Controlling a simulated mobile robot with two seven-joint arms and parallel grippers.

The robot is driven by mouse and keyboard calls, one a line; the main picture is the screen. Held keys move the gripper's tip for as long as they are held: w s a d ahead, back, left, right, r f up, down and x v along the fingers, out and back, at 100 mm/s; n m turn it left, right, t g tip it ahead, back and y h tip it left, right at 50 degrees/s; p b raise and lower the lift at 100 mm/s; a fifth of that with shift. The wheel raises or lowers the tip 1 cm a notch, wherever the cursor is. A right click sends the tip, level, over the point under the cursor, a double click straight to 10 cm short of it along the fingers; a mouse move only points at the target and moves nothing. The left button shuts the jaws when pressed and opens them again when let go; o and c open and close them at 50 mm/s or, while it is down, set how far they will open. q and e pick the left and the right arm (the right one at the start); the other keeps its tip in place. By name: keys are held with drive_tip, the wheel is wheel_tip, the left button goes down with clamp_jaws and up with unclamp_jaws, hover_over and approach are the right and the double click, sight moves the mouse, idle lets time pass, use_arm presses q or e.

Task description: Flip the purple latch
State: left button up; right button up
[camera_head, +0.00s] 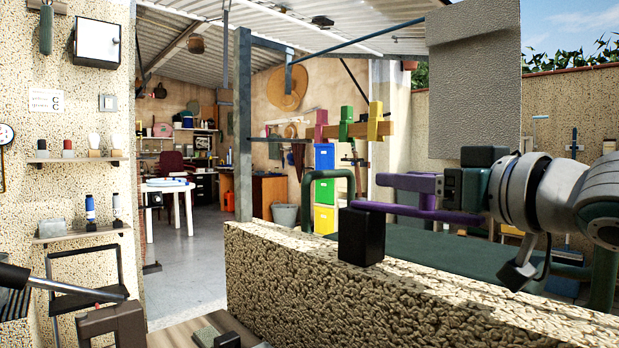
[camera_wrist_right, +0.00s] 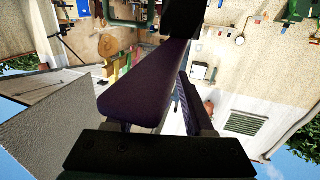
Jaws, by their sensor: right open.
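The purple latch (camera_head: 402,210) is a bent purple bar in the middle right of the head view. One end of it meets a black block (camera_head: 361,236) on top of a stone wall. My right gripper (camera_head: 446,190) comes in from the right and is at the other end of the latch. In the right wrist view the purple latch (camera_wrist_right: 150,88) fills the middle, in front of or between the fingers. A finger shows to its right; the other is largely hidden. I cannot tell whether the gripper touches the latch. My left gripper is not in view.
The rough stone wall (camera_head: 290,285) runs across the front. A green tubular frame (camera_head: 345,180) stands behind it. A grey panel (camera_head: 475,85) hangs above my right arm. A wooden bench top (camera_head: 190,328) lies at the lower left. Open floor (camera_head: 190,265) shows through the doorway.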

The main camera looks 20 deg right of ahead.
drive_tip(key=shift+w, duration=0.1)
clamp_jaws()
idle(0.4)
idle(1.1)
